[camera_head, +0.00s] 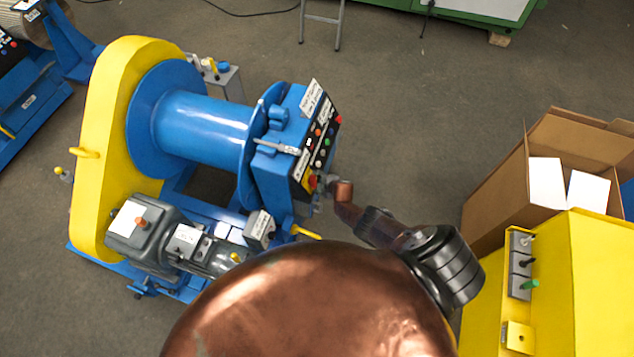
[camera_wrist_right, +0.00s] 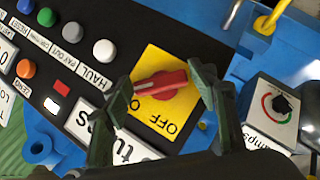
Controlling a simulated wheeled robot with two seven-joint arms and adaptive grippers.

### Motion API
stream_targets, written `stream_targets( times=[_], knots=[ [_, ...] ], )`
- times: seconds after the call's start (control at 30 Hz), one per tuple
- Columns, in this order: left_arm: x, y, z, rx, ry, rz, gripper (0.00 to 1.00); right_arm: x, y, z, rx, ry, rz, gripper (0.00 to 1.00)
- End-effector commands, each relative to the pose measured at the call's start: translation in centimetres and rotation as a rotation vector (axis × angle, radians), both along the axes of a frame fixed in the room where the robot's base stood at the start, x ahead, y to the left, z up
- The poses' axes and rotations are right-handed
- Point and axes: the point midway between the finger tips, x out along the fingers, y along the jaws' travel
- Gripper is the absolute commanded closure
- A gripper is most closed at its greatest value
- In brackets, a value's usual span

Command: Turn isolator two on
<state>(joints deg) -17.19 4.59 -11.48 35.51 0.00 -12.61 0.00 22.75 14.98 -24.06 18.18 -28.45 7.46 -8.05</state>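A red rotary isolator handle (camera_wrist_right: 160,84) sits on a yellow plate (camera_wrist_right: 152,62) with OFF printed on it, in the right wrist view. The handle lies nearly level across the picture. A white label beside it is partly hidden by a finger, and I cannot read a number. My right gripper (camera_wrist_right: 160,77) is open, with one dark finger on each side of the handle; I cannot tell whether they touch it. In the head view the red handle (camera_head: 312,181) is at the panel's lower end, with my right gripper (camera_head: 326,189) close beside it. My left gripper is not in view.
The blue winch drum (camera_head: 205,125) and yellow chain guard (camera_head: 105,110) stand left. A small black knob (camera_wrist_right: 283,104) is right of the handle; several buttons (camera_wrist_right: 103,50) are left. A yellow cabinet (camera_head: 590,290) with levers and a cardboard box (camera_head: 495,190) stand right.

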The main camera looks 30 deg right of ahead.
Motion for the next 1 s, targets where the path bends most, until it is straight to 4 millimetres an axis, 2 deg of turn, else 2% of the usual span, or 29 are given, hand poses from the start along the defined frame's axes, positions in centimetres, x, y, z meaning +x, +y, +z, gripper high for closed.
stream_targets(
  times=[0.13,0.6,0.73,0.9,1.0],
  knots=[
    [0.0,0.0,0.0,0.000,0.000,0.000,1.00,0.0,0.0,0.0,0.000,0.000,0.001,0.35],
    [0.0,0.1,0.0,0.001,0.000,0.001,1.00,0.1,-0.6,0.7,-0.008,-0.004,0.003,0.35],
    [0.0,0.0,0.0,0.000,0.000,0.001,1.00,-0.3,-0.8,1.4,-0.012,-0.005,0.005,0.35],
    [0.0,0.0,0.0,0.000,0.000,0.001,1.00,-1.8,-0.1,2.0,-0.005,-0.002,0.009,0.35],
    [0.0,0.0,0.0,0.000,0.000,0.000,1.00,-2.0,-0.5,3.1,-0.011,-0.008,0.009,0.35]
  ],
)
